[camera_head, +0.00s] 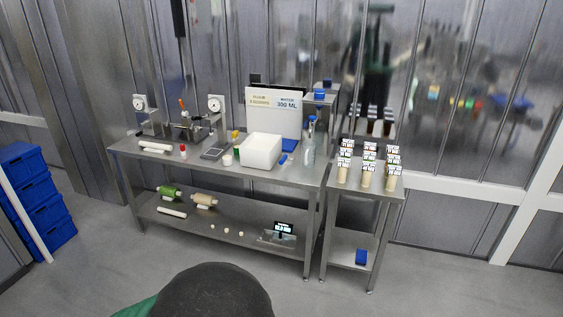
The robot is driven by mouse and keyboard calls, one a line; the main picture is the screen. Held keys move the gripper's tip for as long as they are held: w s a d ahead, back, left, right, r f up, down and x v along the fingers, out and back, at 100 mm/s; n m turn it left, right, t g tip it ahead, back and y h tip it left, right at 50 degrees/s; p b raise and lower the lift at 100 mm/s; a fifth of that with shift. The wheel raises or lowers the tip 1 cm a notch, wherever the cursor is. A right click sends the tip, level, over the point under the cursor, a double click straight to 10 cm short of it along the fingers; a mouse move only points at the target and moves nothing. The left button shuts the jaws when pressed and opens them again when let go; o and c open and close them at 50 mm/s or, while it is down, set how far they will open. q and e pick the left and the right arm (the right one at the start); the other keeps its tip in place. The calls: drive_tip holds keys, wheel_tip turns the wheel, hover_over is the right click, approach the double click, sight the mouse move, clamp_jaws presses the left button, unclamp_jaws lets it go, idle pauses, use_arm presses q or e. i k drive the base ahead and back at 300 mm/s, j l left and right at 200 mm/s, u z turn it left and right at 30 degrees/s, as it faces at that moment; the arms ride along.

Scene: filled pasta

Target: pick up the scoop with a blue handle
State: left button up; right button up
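A small blue and white item (284,159) lies on the steel table at the right side of the white bin. It may be the scoop with the blue handle, but it is too small to tell. The white bin (261,151) stands on the tabletop in front of a sign. Neither of my grippers is in view.
Blue crates (38,200) are stacked at left.

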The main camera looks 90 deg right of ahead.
sight(284, 160)
drive_tip(key=z, duration=2.85)
drive_tip(key=u, duration=3.8)
drive_tip(key=z, duration=3.65)
